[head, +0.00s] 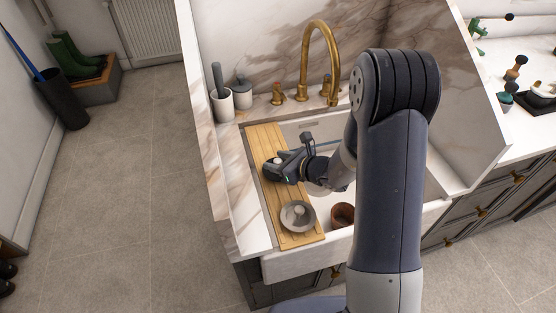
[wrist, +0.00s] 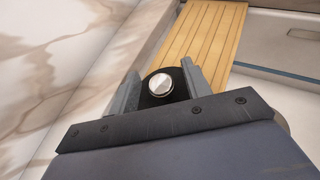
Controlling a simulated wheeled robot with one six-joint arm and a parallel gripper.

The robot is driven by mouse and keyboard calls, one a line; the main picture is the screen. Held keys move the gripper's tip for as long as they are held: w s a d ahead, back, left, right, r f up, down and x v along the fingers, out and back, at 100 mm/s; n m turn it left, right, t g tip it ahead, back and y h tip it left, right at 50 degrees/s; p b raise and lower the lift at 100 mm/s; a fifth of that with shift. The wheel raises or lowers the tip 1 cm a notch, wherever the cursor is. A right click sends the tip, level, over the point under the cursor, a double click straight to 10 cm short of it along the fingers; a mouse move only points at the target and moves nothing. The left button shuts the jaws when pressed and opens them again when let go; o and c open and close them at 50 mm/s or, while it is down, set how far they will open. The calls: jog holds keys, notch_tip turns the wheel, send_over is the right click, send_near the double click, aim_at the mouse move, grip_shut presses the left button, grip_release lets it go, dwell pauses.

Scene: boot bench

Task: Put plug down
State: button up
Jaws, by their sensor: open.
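The plug (wrist: 161,86) is a black disc with a shiny silver knob, seen in the wrist view. My gripper (wrist: 162,80) is open, with one finger on each side of the plug. The frames do not clearly show whether the fingers touch it. The plug appears to lie on the slatted wooden board (wrist: 205,35), but its underside is hidden. In the head view my gripper (head: 273,172) is low over the left part of the board (head: 262,138). My gripper mostly hides the plug there.
A grey bowl (head: 289,224) with pale contents stands on the board's near end. A brown cup (head: 342,214) is in the white sink (head: 295,262). A brass tap (head: 304,65) and pots (head: 222,105) stand behind. A marble wall (wrist: 60,60) borders the board's left side.

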jog(key=v, duration=1.2)
jog(key=shift+b, duration=0.45)
